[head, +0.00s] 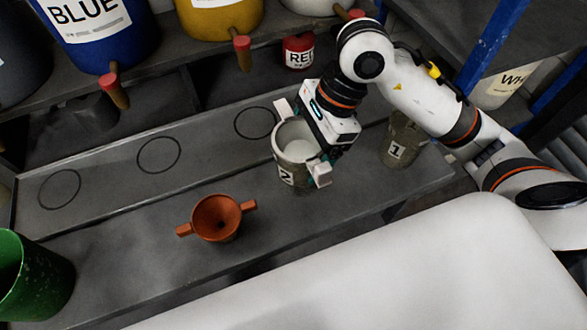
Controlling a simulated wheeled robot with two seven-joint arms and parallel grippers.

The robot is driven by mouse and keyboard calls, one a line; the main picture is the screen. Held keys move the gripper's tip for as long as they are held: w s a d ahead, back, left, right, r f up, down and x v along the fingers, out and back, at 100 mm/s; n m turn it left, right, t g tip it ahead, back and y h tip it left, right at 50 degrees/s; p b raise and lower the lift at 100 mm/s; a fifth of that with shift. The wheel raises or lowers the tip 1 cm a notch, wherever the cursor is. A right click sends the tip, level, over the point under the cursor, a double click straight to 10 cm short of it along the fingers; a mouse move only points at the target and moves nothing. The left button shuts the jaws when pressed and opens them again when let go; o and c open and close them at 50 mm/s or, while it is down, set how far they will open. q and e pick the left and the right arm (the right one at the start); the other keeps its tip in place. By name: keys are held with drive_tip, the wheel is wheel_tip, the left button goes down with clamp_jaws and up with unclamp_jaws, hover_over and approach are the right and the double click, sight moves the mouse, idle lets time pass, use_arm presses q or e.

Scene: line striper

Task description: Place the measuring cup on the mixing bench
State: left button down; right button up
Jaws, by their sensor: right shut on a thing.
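A grey measuring cup marked 2 (292,178) is in my right gripper (301,138), whose fingers are shut on it from either side of its rim. The cup is upright, with its pale inside showing from above. It appears over or on the grey bench (110,215), near its right part; I cannot tell whether its base touches the surface. A second cup marked 1 (397,150) stands farther right on the bench, behind my right arm. My left gripper is not in view.
Several black circles (158,155) are drawn along the bench, with clear space at left. A green bucket (30,275) is at lower left. Blue (95,35) and yellow (220,17) paint containers with taps sit on a shelf behind; a red can (298,52) stands below.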

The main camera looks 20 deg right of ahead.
wheel_tip(320, 180, down, 7)
drive_tip(key=shift+r+p, duration=0.2)
drive_tip(key=shift+p, duration=0.3)
drive_tip(key=shift+f, duration=0.35)
drive_tip(key=shift+f, duration=0.1)
drive_tip(key=o, duration=1.1)
drive_tip(key=shift+d+r, duration=0.15)
drive_tip(key=shift+r, duration=0.2)
drive_tip(key=b+v, duration=0.2)
drive_tip(key=v, duration=0.9)
drive_tip(key=shift+d+r+b, duration=0.1)
drive_tip(key=shift+r+b, duration=0.15)
drive_tip(key=shift+b, duration=0.05)
